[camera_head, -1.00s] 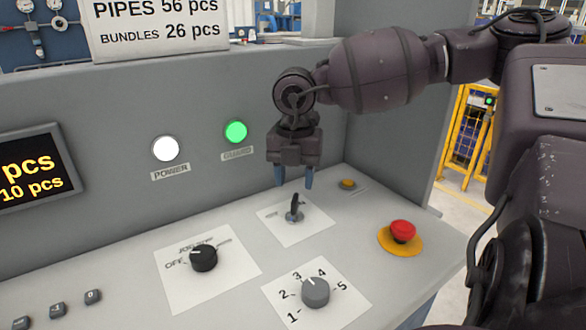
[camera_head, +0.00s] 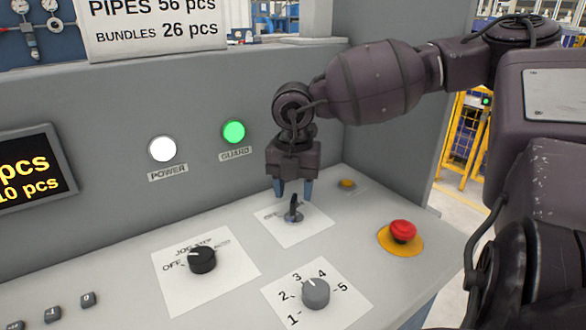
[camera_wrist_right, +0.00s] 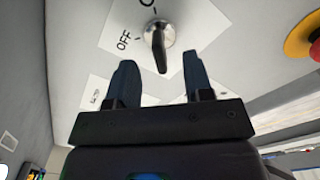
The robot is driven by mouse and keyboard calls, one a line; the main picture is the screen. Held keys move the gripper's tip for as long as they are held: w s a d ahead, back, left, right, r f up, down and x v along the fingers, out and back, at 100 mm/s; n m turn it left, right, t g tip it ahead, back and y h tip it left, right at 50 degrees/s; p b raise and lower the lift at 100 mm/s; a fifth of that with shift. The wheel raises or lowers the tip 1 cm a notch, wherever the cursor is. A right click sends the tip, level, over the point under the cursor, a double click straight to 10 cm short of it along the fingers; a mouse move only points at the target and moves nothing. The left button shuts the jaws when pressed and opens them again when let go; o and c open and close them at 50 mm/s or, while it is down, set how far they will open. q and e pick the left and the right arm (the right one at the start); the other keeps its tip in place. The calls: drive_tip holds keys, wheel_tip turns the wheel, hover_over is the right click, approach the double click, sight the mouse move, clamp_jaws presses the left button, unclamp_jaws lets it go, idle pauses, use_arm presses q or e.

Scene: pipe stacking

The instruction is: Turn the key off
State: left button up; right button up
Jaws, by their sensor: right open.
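The key (camera_head: 294,205) stands upright in a round metal lock on a white plate (camera_head: 318,222) on the sloped panel. In the right wrist view the key (camera_wrist_right: 160,55) points down toward the gripper, and the word OFF shows to its left. My right gripper (camera_head: 293,192) is open, pointing down just above and behind the key. In the wrist view its two fingers (camera_wrist_right: 157,85) are spread, with the key's end near the gap between them. The fingers do not appear to touch the key. My left gripper is out of view.
A red emergency button (camera_head: 402,230) on a yellow base sits right of the key. A black knob (camera_head: 202,260) and a grey numbered knob (camera_head: 315,293) are in front. A small yellow button (camera_head: 347,184) is behind right. The green guard lamp (camera_head: 234,132) is lit.

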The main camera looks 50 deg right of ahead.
sight(294, 197)
drive_tip(key=shift+f+b, duration=0.35)
drive_tip(key=shift+f, duration=1.55)
clamp_jaws()
